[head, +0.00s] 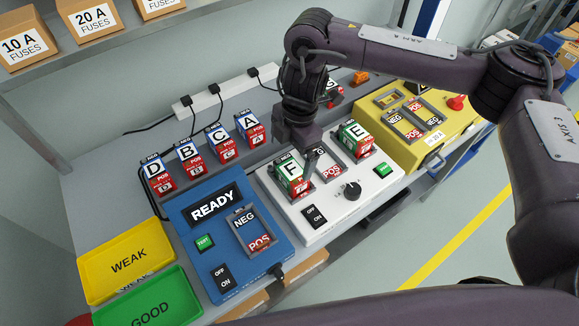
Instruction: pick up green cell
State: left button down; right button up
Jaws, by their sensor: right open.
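Two cells with green sides and red lower parts stand in the white charger (325,210). Cell F (291,176) is in its left slot and cell E (355,138) is in its right part, with an empty slot between them. My right gripper (306,160) is open just above and beside cell F, toward the back right. Its fingers partly overlap the charger, and I cannot tell whether they touch the cell. A further cell (333,93) behind my right arm is partly hidden. My left gripper is not in view.
Yellow WEAK (128,262) and green GOOD (150,310) trays lie front left. A yellow box (425,150) stands right.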

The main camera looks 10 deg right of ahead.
aim_at(291, 168)
jog(key=shift+d+f, duration=0.15)
jog(key=shift+d, duration=0.15)
jog(key=shift+s+a+f, duration=0.1)
jog(key=shift+s+f, duration=0.05)
jog(key=shift+f, duration=0.7)
jog(key=shift+a+f, duration=0.2)
jog(key=shift+f, duration=2.45)
jog(key=c, duration=1.3)
